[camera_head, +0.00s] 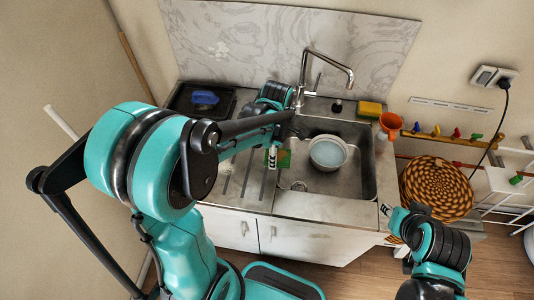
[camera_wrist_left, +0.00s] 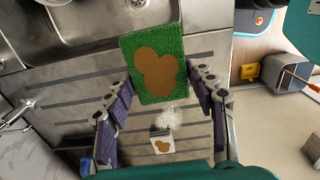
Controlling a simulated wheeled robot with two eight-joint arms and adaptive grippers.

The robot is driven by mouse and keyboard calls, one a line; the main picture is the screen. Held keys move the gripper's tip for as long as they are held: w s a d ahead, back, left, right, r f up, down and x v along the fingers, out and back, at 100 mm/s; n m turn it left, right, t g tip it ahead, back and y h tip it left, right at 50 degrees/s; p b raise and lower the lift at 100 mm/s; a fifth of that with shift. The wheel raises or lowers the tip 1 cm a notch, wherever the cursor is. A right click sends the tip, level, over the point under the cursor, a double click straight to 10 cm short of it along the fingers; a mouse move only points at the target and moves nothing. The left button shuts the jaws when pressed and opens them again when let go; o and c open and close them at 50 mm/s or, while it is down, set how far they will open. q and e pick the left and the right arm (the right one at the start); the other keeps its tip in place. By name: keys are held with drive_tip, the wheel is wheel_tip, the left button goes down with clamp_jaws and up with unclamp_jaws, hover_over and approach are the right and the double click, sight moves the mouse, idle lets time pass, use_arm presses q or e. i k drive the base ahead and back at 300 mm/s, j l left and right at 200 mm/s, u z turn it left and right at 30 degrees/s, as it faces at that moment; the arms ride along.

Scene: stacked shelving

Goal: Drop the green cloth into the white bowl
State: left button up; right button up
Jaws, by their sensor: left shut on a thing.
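The green cloth (camera_head: 285,161) has a brown patch and shows large in the left wrist view (camera_wrist_left: 133,60). My left gripper (camera_head: 276,157) is shut on it, with a purple-padded finger on each side in the left wrist view (camera_wrist_left: 161,82). It holds the cloth over the ribbed drainboard, to the left of the white bowl. The white bowl (camera_head: 328,152) sits upright inside the sink basin, with a pale blue inside. My right gripper (camera_head: 394,212) is low at the right, in front of the counter's right corner; its fingers are too small to read.
The metal sink (camera_head: 330,188) has a tall faucet (camera_head: 305,68) behind the bowl. A yellow sponge (camera_head: 370,109) and an orange cup (camera_head: 390,122) stand at the back right. A black tray (camera_head: 186,102) holds a blue object (camera_head: 205,97). A woven basket (camera_head: 436,187) is right of the counter.

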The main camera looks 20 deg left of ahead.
sight(325, 161)
drive_tip(key=i+l+u, duration=0.1)
drive_tip(key=l, duration=0.55)
drive_tip(key=i+l+u, duration=0.15)
drive_tip(key=l, duration=0.5)
drive_tip(key=i+l+u, duration=0.1)
drive_tip(key=l, duration=0.55)
